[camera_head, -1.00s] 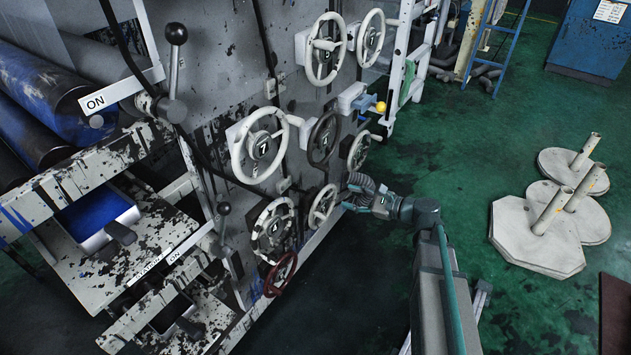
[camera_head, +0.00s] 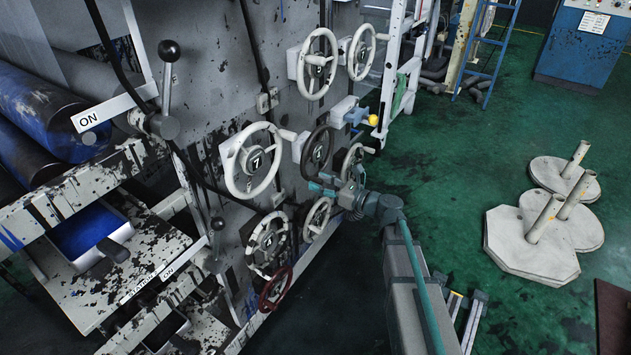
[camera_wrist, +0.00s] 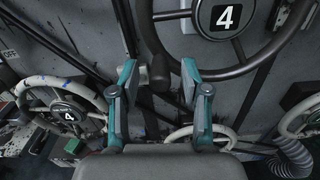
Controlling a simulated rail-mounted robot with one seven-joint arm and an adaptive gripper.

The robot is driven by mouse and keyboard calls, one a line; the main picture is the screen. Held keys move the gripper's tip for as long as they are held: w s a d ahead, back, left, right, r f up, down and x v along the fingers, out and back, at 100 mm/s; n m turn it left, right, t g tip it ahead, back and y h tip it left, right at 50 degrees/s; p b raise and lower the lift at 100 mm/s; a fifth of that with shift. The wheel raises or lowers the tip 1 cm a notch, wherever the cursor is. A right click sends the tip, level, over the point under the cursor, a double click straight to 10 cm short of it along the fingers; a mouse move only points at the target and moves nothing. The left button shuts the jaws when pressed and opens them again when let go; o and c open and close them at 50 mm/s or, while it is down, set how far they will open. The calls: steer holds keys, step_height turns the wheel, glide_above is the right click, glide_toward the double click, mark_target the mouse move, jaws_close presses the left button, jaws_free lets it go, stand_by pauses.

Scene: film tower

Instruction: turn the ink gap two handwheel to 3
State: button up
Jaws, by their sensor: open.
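A dark handwheel (camera_head: 317,150) is mounted on the machine's side panel; its hub shows 4 in the wrist view, where the wheel (camera_wrist: 227,18) fills the top. Its name is not readable, so I cannot tell if it is the ink gap two handwheel. My gripper (camera_head: 328,184) is at the lower rim of this wheel, and its teal fingers are open in the wrist view (camera_wrist: 160,80). A grey knob (camera_wrist: 159,69) by the rim lies between the fingers in the picture; I cannot tell if they touch it.
A white wheel (camera_head: 252,161) showing 7 is left of the dark one. A black-and-white wheel (camera_head: 269,245) and a red wheel (camera_head: 276,289) are lower left. Another white wheel (camera_head: 317,219) is just below my gripper. Two more white wheels are above.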

steer(key=shift+x, duration=1.1)
jaws_close()
